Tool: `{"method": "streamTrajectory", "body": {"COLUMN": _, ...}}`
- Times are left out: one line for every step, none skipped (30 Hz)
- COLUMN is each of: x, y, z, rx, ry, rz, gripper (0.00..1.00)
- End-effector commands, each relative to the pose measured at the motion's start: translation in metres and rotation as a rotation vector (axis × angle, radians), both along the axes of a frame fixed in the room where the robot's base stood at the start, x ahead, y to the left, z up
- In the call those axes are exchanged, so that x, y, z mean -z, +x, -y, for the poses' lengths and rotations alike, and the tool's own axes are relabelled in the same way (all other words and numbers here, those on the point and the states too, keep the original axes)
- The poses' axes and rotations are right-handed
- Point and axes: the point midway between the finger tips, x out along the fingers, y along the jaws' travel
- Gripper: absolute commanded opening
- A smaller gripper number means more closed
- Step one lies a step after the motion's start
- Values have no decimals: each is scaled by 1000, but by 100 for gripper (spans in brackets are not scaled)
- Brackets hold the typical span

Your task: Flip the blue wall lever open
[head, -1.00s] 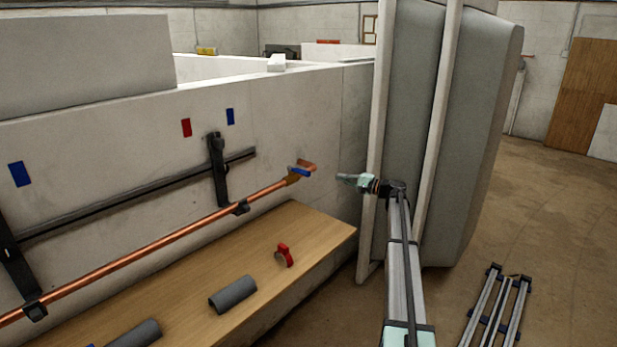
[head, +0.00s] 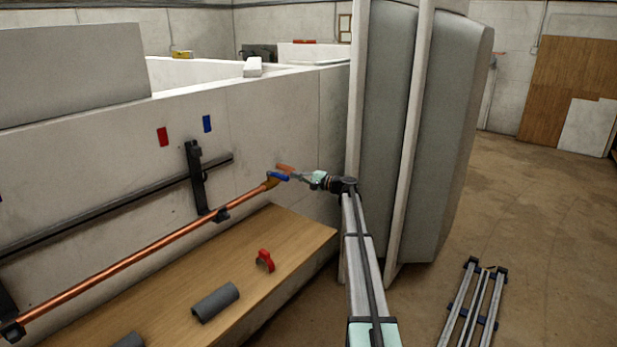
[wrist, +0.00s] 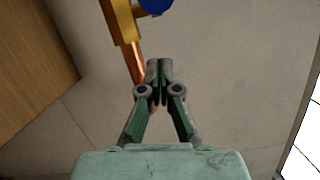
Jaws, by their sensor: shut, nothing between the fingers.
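The blue lever (head: 278,176) sits on a brass valve (head: 270,183) at the right end of the copper pipe along the wall. In the wrist view the valve body (wrist: 121,22) is at the top, with the blue lever (wrist: 155,6) partly cut off by the upper edge. My gripper (head: 296,176) is just to the right of the lever in the head view. In the wrist view my gripper (wrist: 160,68) is shut and empty, its fingertips overlapping the line of the copper pipe (wrist: 132,60) beyond the valve. Whether the fingers touch the lever or pipe is unclear.
A wooden bench (head: 290,235) under the pipe holds a red clamp-like piece (head: 265,260) and grey half-round pieces (head: 215,302). A tall grey panel unit (head: 385,130) stands close behind my arm. A folded metal frame (head: 473,305) lies on the floor at right.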

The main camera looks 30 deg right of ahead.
Motion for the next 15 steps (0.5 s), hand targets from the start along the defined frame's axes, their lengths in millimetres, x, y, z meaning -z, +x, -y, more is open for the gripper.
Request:
{"method": "streamTrajectory", "body": {"x": -4, "y": -9, "z": -9, "rx": 0, "ry": 0, "rz": 0, "gripper": 0}}
{"method": "streamTrajectory", "body": {"x": -5, "y": -12, "z": -13, "rx": 0, "ry": 1, "rz": -1, "gripper": 0}}
{"method": "streamTrajectory", "body": {"x": -6, "y": -14, "z": -17, "rx": 0, "ry": 1, "rz": -1, "gripper": 0}}
{"method": "streamTrajectory", "body": {"x": -6, "y": -15, "z": -20, "rx": 0, "ry": 1, "rz": -1, "gripper": 0}}
{"method": "streamTrajectory", "body": {"x": -7, "y": -16, "z": -23, "rx": 0, "ry": 1, "rz": -1, "gripper": 0}}
{"method": "streamTrajectory", "body": {"x": -7, "y": -18, "z": -25, "rx": 0, "ry": 1, "rz": -1, "gripper": 0}}
{"method": "streamTrajectory", "body": {"x": -7, "y": -18, "z": -27, "rx": 0, "ry": 1, "rz": -1, "gripper": 0}}
{"method": "streamTrajectory", "body": {"x": -7, "y": -19, "z": -29, "rx": 0, "ry": 1, "rz": -1, "gripper": 0}}
{"method": "streamTrajectory", "body": {"x": -7, "y": -19, "z": -30, "rx": 0, "ry": 1, "rz": -1, "gripper": 0}}
{"method": "streamTrajectory", "body": {"x": -7, "y": -20, "z": -31, "rx": 0, "ry": 1, "rz": -1, "gripper": 0}}
{"method": "streamTrajectory", "body": {"x": -7, "y": -20, "z": -32, "rx": 0, "ry": 1, "rz": -1, "gripper": 0}}
{"method": "streamTrajectory", "body": {"x": -7, "y": -20, "z": -33, "rx": 0, "ry": 1, "rz": -1, "gripper": 0}}
{"method": "streamTrajectory", "body": {"x": -7, "y": -20, "z": -33, "rx": 0, "ry": 0, "rz": 0, "gripper": 0}}
{"method": "streamTrajectory", "body": {"x": -7, "y": -20, "z": -33, "rx": 0, "ry": 0, "rz": 0, "gripper": 0}}
{"method": "streamTrajectory", "body": {"x": -7, "y": -20, "z": -33, "rx": 0, "ry": 0, "rz": 0, "gripper": 0}}
